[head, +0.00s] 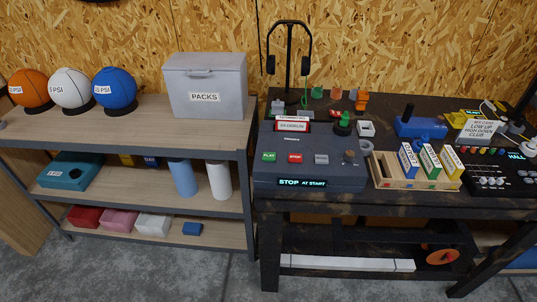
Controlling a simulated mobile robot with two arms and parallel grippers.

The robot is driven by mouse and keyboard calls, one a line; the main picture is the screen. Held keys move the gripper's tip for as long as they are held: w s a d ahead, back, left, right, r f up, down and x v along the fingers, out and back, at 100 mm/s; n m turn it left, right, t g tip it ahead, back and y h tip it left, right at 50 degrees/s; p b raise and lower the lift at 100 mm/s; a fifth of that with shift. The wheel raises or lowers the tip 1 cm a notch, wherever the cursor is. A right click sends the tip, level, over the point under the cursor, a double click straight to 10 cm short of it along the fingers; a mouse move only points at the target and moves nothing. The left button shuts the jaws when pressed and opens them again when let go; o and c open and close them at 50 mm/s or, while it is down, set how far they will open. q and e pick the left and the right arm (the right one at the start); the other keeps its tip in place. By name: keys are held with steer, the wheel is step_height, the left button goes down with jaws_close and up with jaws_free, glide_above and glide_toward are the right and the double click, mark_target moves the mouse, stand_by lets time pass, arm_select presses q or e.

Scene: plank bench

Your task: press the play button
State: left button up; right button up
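The green play button (269,156) is at the left of a row of buttons on top of a dark grey deck (265,177) on the bench. A red button (295,158) labelled like "STOP" and a grey button (321,159) sit to its right. A brown knob (349,156) is further right. A small display (302,182) on the deck's front reads "STOP AT START". Whether the play button is up or down is too small to tell. Neither of my grippers shows in the head view.
A wooden rack (400,183) with labelled cases stands right of the deck. A headphone stand (289,60) and red labelled boxes (292,125) are behind it. A shelf unit (130,135) with balls and a "PACKS" box (206,85) is left. The space in front of the deck is clear.

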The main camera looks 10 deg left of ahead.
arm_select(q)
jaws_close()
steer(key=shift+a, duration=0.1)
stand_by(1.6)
